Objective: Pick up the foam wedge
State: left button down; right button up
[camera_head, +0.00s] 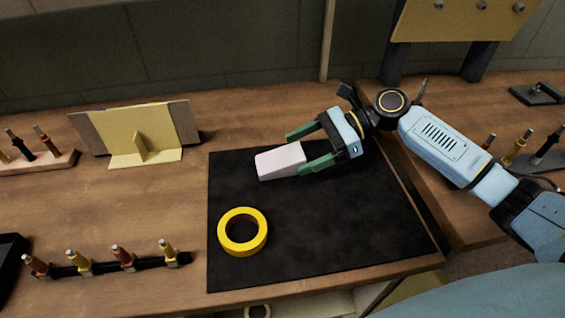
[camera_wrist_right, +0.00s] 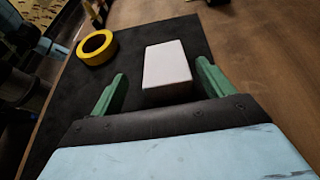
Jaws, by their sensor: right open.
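The foam wedge (camera_head: 281,161) is a pale pinkish-white block lying on the black mat (camera_head: 330,235). My right gripper (camera_head: 294,152) is open, with green fingers, and comes in from the right. In the head view its fingertips are at the wedge's right part, one on the far side and one on the near side. In the right wrist view the wedge (camera_wrist_right: 168,65) lies ahead, between the lines of the open fingers (camera_wrist_right: 161,85), with dark gaps on both sides. Whether the fingers touch it cannot be told. My left gripper is not in view.
A yellow tape ring (camera_head: 242,251) lies on the mat, left and nearer. A yellow bracket stand (camera_head: 145,157) is at the back left. A black strip with several upright pegs (camera_head: 105,264) lies at the front left. The mat's right part is clear.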

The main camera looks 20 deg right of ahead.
aim_at(287, 155)
jog(key=shift+w+b+x, duration=0.15)
jog(key=shift+b+x, duration=0.25)
jog(key=shift+x, duration=1.05)
jog(key=shift+w+b+x, duration=0.2)
jog(key=shift+b+x, duration=0.15)
jog(key=shift+x, duration=1.1)
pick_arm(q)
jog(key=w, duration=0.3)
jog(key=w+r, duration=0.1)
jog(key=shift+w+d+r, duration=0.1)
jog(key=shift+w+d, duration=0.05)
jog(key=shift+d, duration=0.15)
pick_arm(e)
jog(key=shift+d+f, duration=0.1)
jog(key=c, duration=1)
jog(key=shift+c, duration=0.2)
